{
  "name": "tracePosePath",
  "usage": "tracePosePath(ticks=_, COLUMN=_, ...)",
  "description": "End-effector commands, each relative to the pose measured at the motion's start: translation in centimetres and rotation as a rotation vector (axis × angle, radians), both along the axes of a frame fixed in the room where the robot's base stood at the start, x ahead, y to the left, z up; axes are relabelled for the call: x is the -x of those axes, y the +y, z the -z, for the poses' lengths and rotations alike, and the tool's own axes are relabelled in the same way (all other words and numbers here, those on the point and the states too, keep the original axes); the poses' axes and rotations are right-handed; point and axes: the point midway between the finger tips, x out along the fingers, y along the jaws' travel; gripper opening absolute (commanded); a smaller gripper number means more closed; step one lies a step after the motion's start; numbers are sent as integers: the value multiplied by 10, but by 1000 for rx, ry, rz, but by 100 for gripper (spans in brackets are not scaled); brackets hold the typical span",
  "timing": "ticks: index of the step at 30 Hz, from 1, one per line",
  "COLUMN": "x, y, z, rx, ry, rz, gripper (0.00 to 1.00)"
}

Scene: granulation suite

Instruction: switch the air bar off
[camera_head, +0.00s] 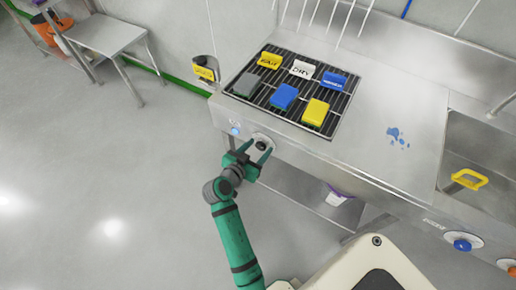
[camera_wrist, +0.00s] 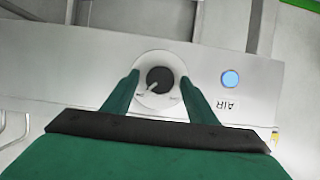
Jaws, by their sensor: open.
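The air bar's switch is a black rotary knob (camera_wrist: 160,79) on a pale round plate, set in the front panel of the steel bench; it also shows in the head view (camera_head: 262,145). A light pointer mark on it angles toward lower left in the wrist view. Small words on the plate are too small to read. A lit blue lamp (camera_wrist: 230,79) sits beside it above the label AIR (camera_wrist: 226,104). My gripper (camera_head: 258,151) is open, facing the panel. Its fingers lie either side of the knob in the wrist view; I cannot tell whether they touch it.
A black grate (camera_head: 290,88) on the bench holds several coloured blocks, some lettered. A blue knob (camera_head: 462,244) is further right on the panel. A side table (camera_head: 105,36) stands upper left. Floor at left is clear.

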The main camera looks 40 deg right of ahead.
Motion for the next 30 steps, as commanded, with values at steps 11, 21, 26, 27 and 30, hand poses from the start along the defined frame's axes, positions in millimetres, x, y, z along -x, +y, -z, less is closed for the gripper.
tracePosePath(ticks=11, x=0, y=0, z=0, rx=0, ry=0, rz=0, gripper=11)
tracePosePath(ticks=21, x=0, y=0, z=0, rx=15, ry=33, rz=0, gripper=12)
tracePosePath(ticks=26, x=-2, y=1, z=-1, rx=44, ry=103, rz=0, gripper=12)
tracePosePath(ticks=27, x=-2, y=1, z=-1, rx=54, ry=128, rz=0, gripper=12)
tracePosePath(ticks=30, x=-3, y=2, z=0, rx=84, ry=200, rz=0, gripper=12)
